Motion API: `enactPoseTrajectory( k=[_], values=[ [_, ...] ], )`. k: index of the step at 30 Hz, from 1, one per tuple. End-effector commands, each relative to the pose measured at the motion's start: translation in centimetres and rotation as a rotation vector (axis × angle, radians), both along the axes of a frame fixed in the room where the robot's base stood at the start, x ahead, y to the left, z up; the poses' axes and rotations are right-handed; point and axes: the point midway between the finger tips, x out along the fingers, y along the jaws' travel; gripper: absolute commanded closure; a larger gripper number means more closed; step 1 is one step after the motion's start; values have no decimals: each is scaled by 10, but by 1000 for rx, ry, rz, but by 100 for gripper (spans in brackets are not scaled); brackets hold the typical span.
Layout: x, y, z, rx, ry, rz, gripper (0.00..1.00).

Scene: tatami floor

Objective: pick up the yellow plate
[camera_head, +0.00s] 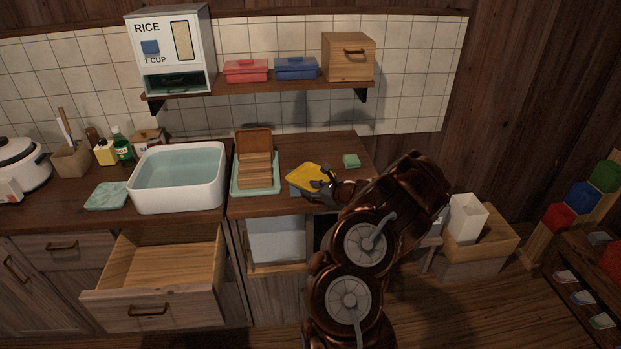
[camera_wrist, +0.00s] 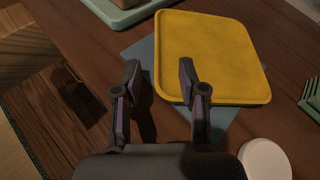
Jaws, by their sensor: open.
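The yellow plate (camera_head: 309,177) lies near the front of the wooden counter, to the right of the wooden rack. In the wrist view the plate (camera_wrist: 212,50) is a rounded square with a low rim, on a blue-grey cloth or mat (camera_wrist: 143,52). My gripper (camera_head: 326,182) is at the plate's right front side in the head view. In the wrist view my gripper (camera_wrist: 158,75) has its fingers apart with nothing held between them. The right finger overlaps the plate's near left edge in the picture; the left finger is outside it. Whether they touch it I cannot tell.
A wooden rack on a pale green tray (camera_head: 234,188) stands left of the plate, then a white basin of water (camera_head: 147,200). A green sponge (camera_head: 351,160) lies right of the plate. An open drawer (camera_head: 150,305) juts out below. A white round object (camera_wrist: 265,160) is near my gripper.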

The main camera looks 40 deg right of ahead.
Motion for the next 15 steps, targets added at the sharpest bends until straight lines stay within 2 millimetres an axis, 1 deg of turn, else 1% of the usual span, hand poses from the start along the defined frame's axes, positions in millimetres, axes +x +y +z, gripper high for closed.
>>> enactPoseTrajectory(
  k=[3,11,15],
  values=[
    [5,1,-2,-1,0,0,59],
    [6,0,-2,-1,-1,0,59],
    [6,0,-2,-1,0,-1,73]
  ],
)
